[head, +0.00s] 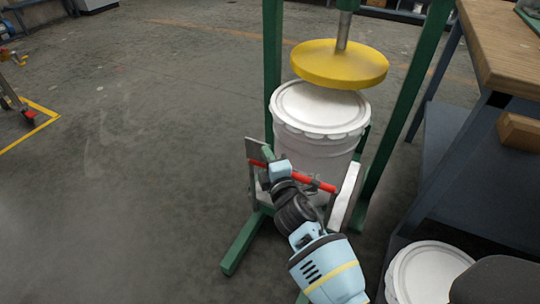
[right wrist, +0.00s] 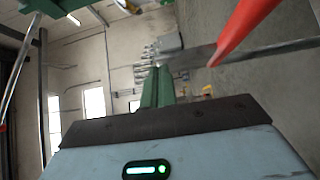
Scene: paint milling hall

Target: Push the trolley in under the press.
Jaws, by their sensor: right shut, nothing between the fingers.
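The press is a green frame (head: 272,60) with a yellow round plate (head: 340,62) on a steel rod. A white lidded bucket (head: 315,108) stands between its posts, its lid just below and nearer than the plate. The trolley's red handle bar (head: 322,186) crosses in front of the bucket; the trolley's base is mostly hidden. My right gripper (head: 267,154) is shut and empty at the left part of the bar; I cannot tell whether it touches. In the right wrist view its green fingers (right wrist: 158,86) are together, with the red bar (right wrist: 243,28) apart at upper right. My left gripper is out of view.
A workbench with a wooden top (head: 505,45) stands close on the right. Another white lidded bucket (head: 430,272) is at lower right. A green press foot (head: 241,244) reaches forward on the floor. The floor at left is clear up to yellow markings (head: 30,130).

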